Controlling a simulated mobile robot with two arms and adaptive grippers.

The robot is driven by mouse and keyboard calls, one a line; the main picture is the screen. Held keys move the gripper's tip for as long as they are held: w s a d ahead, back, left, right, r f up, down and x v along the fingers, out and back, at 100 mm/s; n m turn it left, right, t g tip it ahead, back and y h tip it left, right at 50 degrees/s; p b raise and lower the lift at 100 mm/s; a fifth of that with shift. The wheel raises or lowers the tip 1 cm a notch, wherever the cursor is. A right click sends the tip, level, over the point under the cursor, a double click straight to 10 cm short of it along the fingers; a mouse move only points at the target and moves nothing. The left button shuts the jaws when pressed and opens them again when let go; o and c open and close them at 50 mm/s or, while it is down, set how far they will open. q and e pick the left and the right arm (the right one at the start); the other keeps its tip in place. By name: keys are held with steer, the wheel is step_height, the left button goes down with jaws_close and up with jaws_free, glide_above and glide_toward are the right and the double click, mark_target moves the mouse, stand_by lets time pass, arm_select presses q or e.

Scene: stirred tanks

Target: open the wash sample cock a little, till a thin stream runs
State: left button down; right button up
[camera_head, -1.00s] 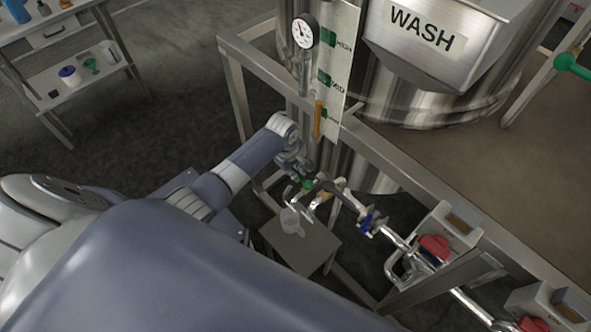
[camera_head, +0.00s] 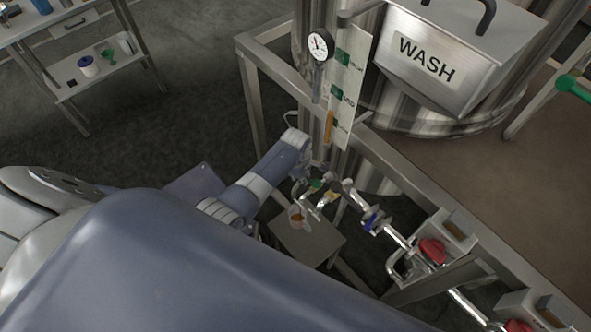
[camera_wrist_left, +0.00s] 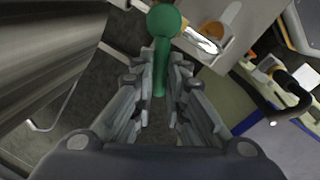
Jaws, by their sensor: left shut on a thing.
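The green handle of the wash sample cock (camera_head: 315,184) is on the pipework below the tank marked WASH (camera_head: 425,58). My left gripper (camera_wrist_left: 160,88) is shut on the green lever (camera_wrist_left: 162,52) in the left wrist view, with a finger on each side of its stem. In the head view the left gripper (camera_head: 308,176) is small and partly hidden by the pipe. A clear jar (camera_head: 297,216) with orange-brown liquid in it stands below the spout on a small grey stand (camera_head: 312,240). I cannot make out the stream itself. My right gripper is not in view.
A blue-handled valve (camera_head: 372,221) and a red handle (camera_head: 432,250) sit further right along the pipe. A steel frame rail (camera_head: 400,180) runs behind them. A gauge (camera_head: 320,45) stands above. A side table (camera_head: 95,65) is at the upper left.

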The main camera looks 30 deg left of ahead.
arm_select(q)
steer(key=shift+s+d+n, duration=0.1)
steer(key=shift+s+n, duration=0.2)
steer(key=shift+n, duration=0.2)
steer(key=shift+p, duration=0.3)
steer(key=c, duration=1.6)
jaws_free()
steer(key=shift+r, duration=0.15)
step_height(320, 180, up, 11)
steer(key=s, duration=0.2)
steer(key=shift+s+d+r, duration=0.15)
steer(key=shift+s+r, duration=0.05)
